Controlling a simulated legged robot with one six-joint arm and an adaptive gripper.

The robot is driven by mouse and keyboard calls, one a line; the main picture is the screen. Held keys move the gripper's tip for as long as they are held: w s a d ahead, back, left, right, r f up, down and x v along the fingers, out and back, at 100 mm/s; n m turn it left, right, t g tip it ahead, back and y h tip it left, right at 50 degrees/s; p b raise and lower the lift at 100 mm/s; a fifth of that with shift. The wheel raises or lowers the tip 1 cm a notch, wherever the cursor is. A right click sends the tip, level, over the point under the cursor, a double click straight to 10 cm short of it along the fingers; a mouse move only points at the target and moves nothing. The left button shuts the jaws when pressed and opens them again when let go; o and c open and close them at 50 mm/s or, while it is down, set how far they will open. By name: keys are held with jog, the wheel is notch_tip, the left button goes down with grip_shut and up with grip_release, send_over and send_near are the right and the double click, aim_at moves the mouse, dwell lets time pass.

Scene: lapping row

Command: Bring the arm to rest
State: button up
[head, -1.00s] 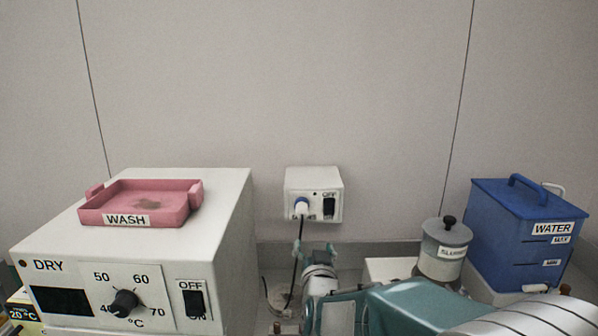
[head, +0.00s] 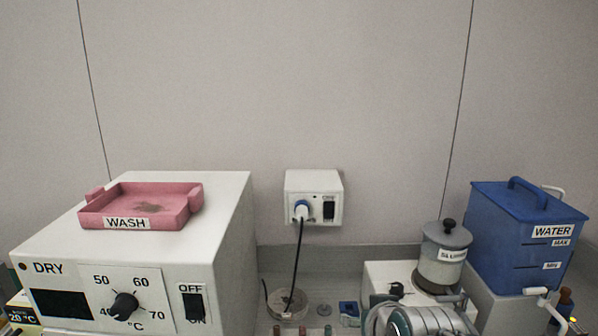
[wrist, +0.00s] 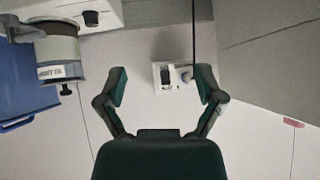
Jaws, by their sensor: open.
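My gripper (wrist: 161,82) shows in the wrist view with its two dark green fingers spread wide and nothing between them. The wrist picture is upside down, and the wall socket box (wrist: 174,77) appears in the gap beyond the fingers, apart from them. In the head view, grey, ringed links of my arm show at the bottom edge, right of centre, in front of the slurry pot's stand. The gripper itself cannot be made out in the head view.
A dryer (head: 232,215) bears a pink wash tray (head: 190,207) at left. The socket box (head: 313,190) has a blue plug with a hanging cord. A slurry pot (head: 443,262) and a blue water tank (head: 500,240) stand at right. Small items lie on the bench between.

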jog(key=s+d+f+g, duration=0.1)
jog(key=s+d+g, duration=0.1)
jog(key=s, duration=0.5)
jog(key=s+d+f+g+h, duration=0.1)
jog(key=s+d+g, duration=0.1)
jog(key=s, duration=0.4)
jog(key=shift+s+d+f, duration=0.15)
jog(key=shift+s+f, duration=0.15)
jog(key=shift+s, duration=0.1)
dwell(1.3)
